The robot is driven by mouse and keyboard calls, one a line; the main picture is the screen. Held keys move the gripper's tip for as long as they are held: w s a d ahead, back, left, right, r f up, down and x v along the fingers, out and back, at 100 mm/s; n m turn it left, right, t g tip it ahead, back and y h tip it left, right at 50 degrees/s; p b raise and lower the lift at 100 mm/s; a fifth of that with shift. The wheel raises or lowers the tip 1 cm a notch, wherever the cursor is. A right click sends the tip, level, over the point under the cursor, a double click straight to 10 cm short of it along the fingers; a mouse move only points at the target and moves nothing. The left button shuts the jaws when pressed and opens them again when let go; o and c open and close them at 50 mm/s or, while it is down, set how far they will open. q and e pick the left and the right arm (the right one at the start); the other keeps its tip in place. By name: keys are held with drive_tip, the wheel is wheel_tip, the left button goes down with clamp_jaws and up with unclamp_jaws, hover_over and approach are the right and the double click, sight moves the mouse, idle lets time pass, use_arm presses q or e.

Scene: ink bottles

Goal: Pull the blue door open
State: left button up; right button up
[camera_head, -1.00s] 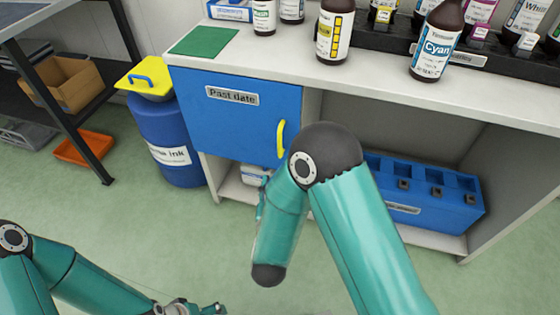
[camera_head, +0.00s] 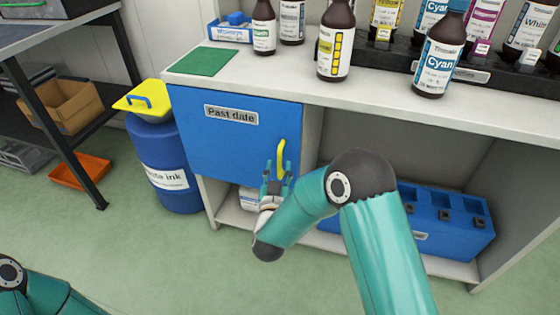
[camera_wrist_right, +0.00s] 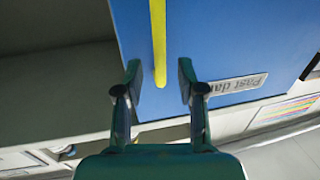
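The blue door (camera_head: 230,135) labelled "Past date" is shut on the cabinet under the counter. Its yellow vertical handle (camera_head: 281,158) is at the door's right side. My right gripper (camera_head: 277,175) is open, just in front of the handle's lower end. In the right wrist view the handle (camera_wrist_right: 158,45) runs down between the two spread fingertips (camera_wrist_right: 160,75), with a gap on each side. The blue door (camera_wrist_right: 220,45) fills the area behind it. My left gripper is out of view; only part of my left arm shows at the lower left.
A blue drum (camera_head: 165,165) with a yellow lid (camera_head: 146,102) stands left of the door. Ink bottles, such as a Cyan bottle (camera_head: 437,65), stand on the counter (camera_head: 400,100). A blue crate (camera_head: 440,225) sits in the open bay at right. The floor in front is clear.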

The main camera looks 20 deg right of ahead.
sight(279, 161)
drive_tip(key=shift+x, duration=2.1)
drive_tip(key=shift+c, duration=0.2)
clamp_jaws()
